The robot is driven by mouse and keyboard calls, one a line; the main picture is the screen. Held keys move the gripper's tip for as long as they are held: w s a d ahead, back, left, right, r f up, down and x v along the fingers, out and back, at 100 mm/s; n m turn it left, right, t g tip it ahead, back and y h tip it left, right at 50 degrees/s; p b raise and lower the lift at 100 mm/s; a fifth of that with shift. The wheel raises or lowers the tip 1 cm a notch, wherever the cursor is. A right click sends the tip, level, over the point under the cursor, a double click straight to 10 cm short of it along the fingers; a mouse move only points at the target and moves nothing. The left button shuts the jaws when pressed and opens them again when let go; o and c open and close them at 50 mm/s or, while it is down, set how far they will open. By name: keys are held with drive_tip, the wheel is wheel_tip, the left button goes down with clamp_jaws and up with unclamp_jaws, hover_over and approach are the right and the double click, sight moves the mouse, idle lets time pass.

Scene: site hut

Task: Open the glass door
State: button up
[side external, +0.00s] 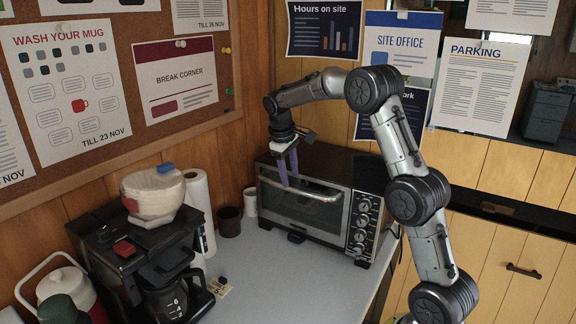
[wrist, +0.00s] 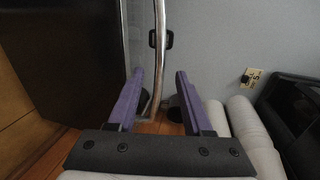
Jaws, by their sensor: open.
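The glass door (side external: 303,208) is the front of a steel toaster oven on the counter, and it looks closed. Its curved metal handle (side external: 318,196) runs across the top of the door. My gripper (side external: 289,180) points down at the handle's left end, its purple fingers open. In the wrist view, the handle bar (wrist: 159,62) passes between the two spread fingers of my gripper (wrist: 160,73), with gaps visible on both sides. Whether a finger touches the handle cannot be told.
Knobs (side external: 361,220) line the oven's right side. A dark cup (side external: 229,222), a white cup (side external: 250,202) and a paper towel roll (side external: 199,205) stand left of it. A coffee maker (side external: 140,262) is front left. The counter (side external: 270,285) before the oven is clear.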

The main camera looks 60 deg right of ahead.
drive_tip(key=shift+v, duration=1.45)
